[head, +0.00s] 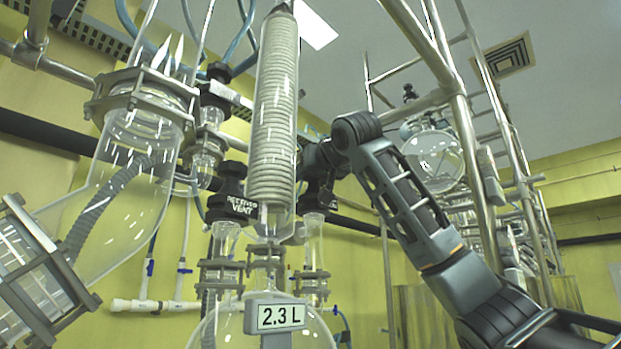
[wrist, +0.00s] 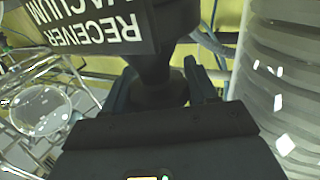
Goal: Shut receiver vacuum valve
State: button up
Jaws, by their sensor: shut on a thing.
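The receiver vacuum valve (wrist: 95,30) is a black knob with white lettering, upside down in the wrist view. Its dark neck runs down between the fingers of my gripper (wrist: 162,88), which is shut on it. In the head view the black valve (head: 319,198) sits on a glass neck just right of the coil condenser. There my gripper is dark against it and partly hidden behind the condenser, so the fingertips do not show clearly. The handle's exact turn angle cannot be told.
The glass coil condenser (head: 272,110) stands close to the left of my arm. The receiver vent valve (head: 232,195) is left of it. Metal frame posts (head: 480,160) rise at right.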

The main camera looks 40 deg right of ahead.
jog(key=shift+f, duration=0.1)
jog(key=o, duration=1)
jog(key=shift+c, duration=0.2)
jog(key=b+v, duration=0.1)
jog(key=v, duration=0.6)
jog(key=shift+s, duration=0.35)
jog(key=shift+a, duration=0.1)
